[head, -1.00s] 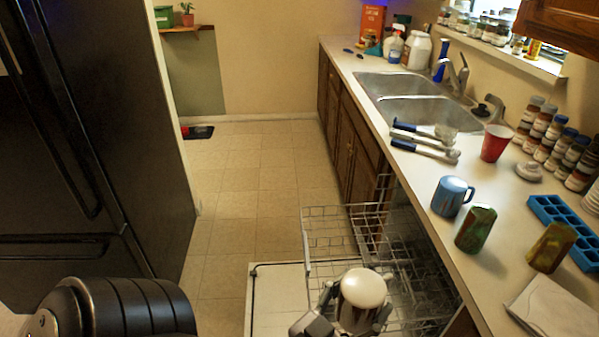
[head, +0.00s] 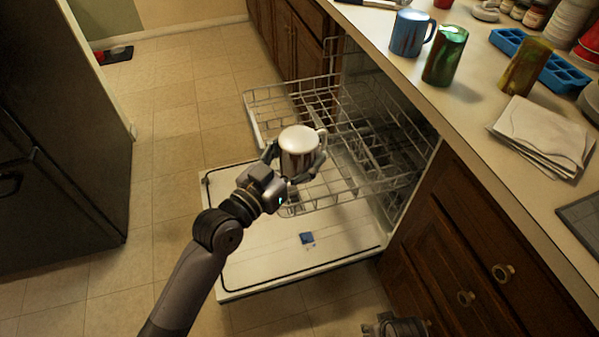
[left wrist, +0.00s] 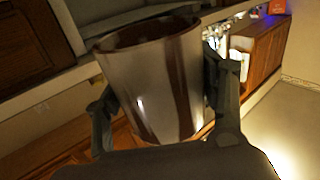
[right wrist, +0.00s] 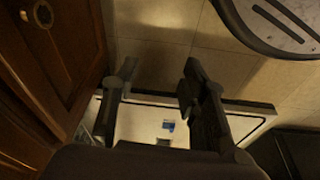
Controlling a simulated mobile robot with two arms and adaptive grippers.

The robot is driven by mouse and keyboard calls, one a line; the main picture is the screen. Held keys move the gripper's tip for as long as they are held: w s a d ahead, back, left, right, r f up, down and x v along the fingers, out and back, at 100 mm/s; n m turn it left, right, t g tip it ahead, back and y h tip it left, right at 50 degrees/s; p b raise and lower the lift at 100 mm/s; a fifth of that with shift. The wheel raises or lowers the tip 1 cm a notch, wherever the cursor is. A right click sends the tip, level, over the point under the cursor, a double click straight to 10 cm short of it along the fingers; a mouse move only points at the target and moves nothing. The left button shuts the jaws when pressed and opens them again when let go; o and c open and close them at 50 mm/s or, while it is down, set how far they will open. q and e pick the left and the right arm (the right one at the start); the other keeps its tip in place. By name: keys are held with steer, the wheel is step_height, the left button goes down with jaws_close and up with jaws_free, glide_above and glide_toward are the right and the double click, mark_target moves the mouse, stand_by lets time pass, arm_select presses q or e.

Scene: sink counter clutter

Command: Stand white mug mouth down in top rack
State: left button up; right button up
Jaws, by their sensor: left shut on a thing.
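The white mug (head: 299,150), with brown streaks down its side, is held upright on its axis over the near part of the top rack (head: 370,185). Its pale end faces up in the head view and its handle points right. I cannot tell surely whether that end is base or mouth. My left gripper (head: 294,166) is shut around the mug's side; the mug (left wrist: 155,85) fills the left wrist view between the fingers. Whether it touches the rack wires is unclear. My right gripper (right wrist: 158,75) is open and empty, above the dishwasher door; its fingertips are hidden in the head view.
The dishwasher door (head: 345,262) lies open with a blue item (head: 307,238) on it. The pulled-out rack looks mostly empty. On the counter stand a blue mug (head: 408,33), a green patterned cup (head: 445,55), an ice tray (head: 545,62) and napkins (head: 540,135). Drawers (head: 480,260) flank the right.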

arm_select(q)
steer(key=w+f+m+g+h+b, duration=0.1)
steer(key=w+f+h+b, duration=0.1)
steer(key=w+f+b, duration=0.6)
steer(key=shift+w+d+f+m+g, duration=0.2)
steer(key=shift+w+f+m+g, duration=0.2)
steer(key=shift+w+f, duration=0.25)
arm_select(e)
steer(key=w+v, duration=0.1)
steer(key=v, duration=0.7)
steer(key=shift+w+r+t, duration=0.15)
steer(key=shift+w+t, duration=0.25)
steer(key=shift+w, duration=0.2)
